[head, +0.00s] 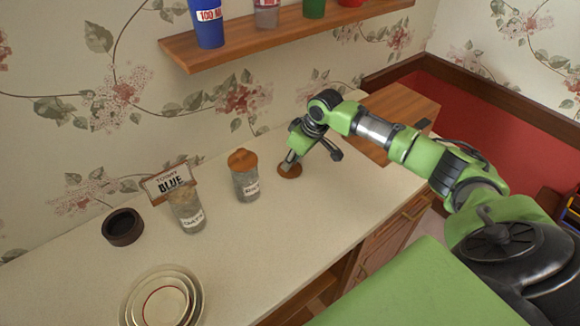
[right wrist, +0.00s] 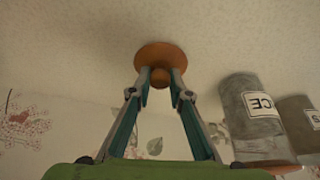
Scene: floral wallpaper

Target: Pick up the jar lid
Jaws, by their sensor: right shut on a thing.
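The jar lid (head: 290,171) is a round, orange-brown wooden disc with a knob, on the pale counter to the right of the jars. In the right wrist view the lid (right wrist: 160,52) lies ahead of the fingers, its knob between the tips. My right gripper (head: 287,164) points down and is shut on the knob; in the wrist view its fingertips (right wrist: 160,85) flank it. The lid appears at counter level; I cannot tell if it touches. My left gripper is not in view.
A grey jar labelled RICE (head: 245,185) with a wooden lid stands left of my gripper; an OATS jar (head: 187,212) is beyond it. A sign reading TODAY BLUE (head: 167,181), a dark round bowl (head: 122,227) and stacked plates (head: 160,300) are further left. A shelf (head: 270,45) with cups hangs above.

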